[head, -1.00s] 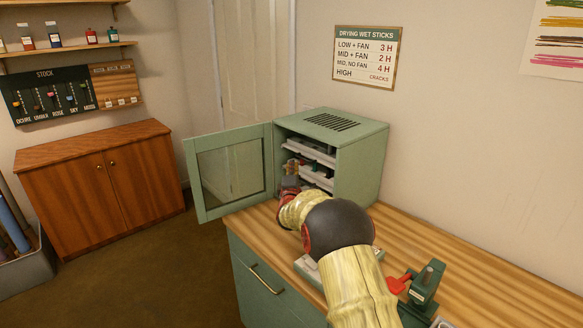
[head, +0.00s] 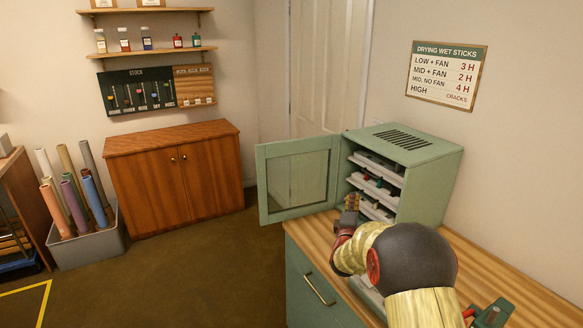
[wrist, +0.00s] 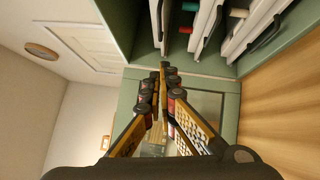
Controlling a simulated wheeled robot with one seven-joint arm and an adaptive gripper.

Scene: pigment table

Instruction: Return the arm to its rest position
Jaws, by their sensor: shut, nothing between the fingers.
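My arm reaches over the wooden counter in the head view, in front of the green drying cabinet (head: 428,190). My gripper (head: 350,200) is just outside the cabinet's open front, near its left edge and the open door. In the wrist view my gripper (wrist: 163,75) has its fingertips together with nothing between them. The cabinet's glazed door (head: 297,180) stands swung open to the left. White trays (head: 375,187) with coloured sticks sit on the shelves inside. My forearm hides part of the counter and the lower cabinet front.
The wooden counter (head: 500,262) runs to the right, with a green and red tool (head: 490,315) at its front. A brown cupboard (head: 175,185) and a grey bin of rolls (head: 90,240) stand to the left. The floor between is clear.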

